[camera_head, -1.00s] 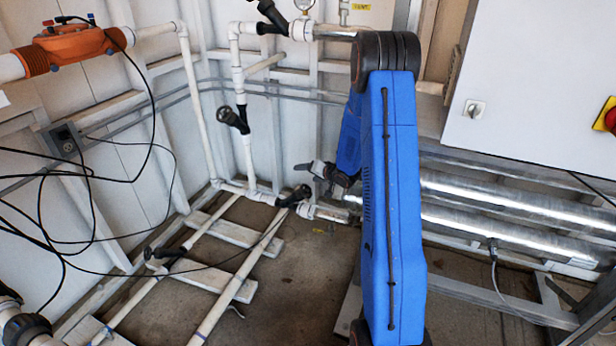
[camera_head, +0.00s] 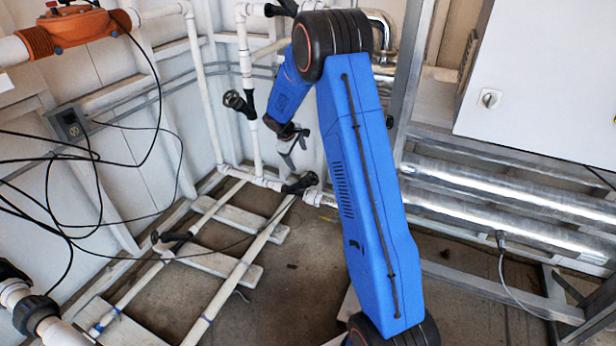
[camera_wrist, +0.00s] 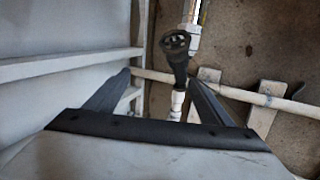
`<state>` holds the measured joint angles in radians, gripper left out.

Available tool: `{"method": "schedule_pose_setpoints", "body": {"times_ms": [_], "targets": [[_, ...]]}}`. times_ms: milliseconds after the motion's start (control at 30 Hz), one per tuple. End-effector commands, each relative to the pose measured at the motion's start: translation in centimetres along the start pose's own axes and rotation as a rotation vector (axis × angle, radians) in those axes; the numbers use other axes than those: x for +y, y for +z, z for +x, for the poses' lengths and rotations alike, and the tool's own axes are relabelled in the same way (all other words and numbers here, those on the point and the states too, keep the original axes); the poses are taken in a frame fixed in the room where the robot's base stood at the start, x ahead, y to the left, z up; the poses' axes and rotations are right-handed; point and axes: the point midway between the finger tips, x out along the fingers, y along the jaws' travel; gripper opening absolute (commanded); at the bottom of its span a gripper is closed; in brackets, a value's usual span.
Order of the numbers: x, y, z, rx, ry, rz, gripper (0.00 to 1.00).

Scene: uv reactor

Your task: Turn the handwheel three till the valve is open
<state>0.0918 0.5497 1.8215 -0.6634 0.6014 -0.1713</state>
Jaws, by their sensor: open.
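Several black handwheels show in the head view. One is on the upright white pipe (camera_head: 237,102), one low on the floor pipe near the corner (camera_head: 301,183), and one further left on the floor piping (camera_head: 172,237). I see no number on any of them. My gripper (camera_head: 292,157) is open and empty, above and slightly left of the low corner handwheel. In the wrist view, a black handwheel (camera_wrist: 176,45) on a white pipe shows beyond the open fingers of my gripper (camera_wrist: 158,77), apart from them and nearer the right finger. Which handwheel this is I cannot tell for sure.
White pipes and boards (camera_head: 222,271) lie along the floor. An orange device (camera_head: 75,30) and loose black cables are at the left. A white cabinet (camera_head: 540,80) and shiny horizontal pipes (camera_head: 500,195) are at the right. Bare floor shows in the middle.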

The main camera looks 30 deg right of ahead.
Motion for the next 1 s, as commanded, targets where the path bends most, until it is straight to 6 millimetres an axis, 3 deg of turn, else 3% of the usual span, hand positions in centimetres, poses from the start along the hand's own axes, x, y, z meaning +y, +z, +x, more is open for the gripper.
{"method": "schedule_pose_setpoints", "body": {"times_ms": [200, 433, 667, 1000], "targets": [[-2.0, -0.6, -4.4, -0.165, -0.041, -0.269, 0.75], [-2.8, -0.4, -5.9, -0.226, -0.072, -0.365, 0.75], [-2.9, 0.3, -3.4, -0.23, -0.074, -0.367, 0.75], [-3.1, 1.6, 2.5, -0.228, -0.074, -0.365, 0.75]]}}
